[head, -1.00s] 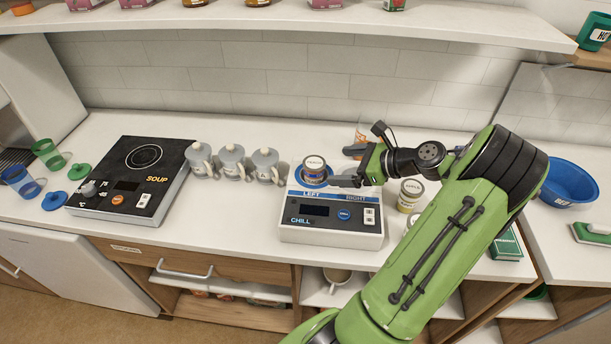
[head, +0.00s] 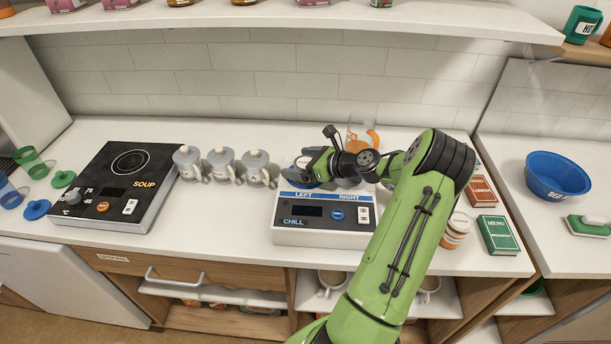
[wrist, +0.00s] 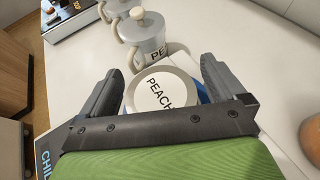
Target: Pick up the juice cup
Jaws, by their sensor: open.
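A clear cup with an orange patch (head: 362,136) stands at the back of the counter, behind my wrist; I cannot tell for sure that it is the juice cup. My gripper (head: 306,170) is over the left pad of the CHILL unit (head: 322,238). In the wrist view, my gripper (wrist: 163,78) is open, with one finger on each side of a round white lid marked PEACH (wrist: 160,94). The palm hides part of the lid. In the head view my gripper mostly hides this jar.
Grey lidded mugs (head: 222,163) stand just left of the CHILL unit; one is close ahead in the wrist view (wrist: 143,35). The SOUP hotplate (head: 125,180) is further left. A jar (head: 456,230) and menu boxes (head: 497,235) stand right. A shelf (head: 280,22) overhangs the back.

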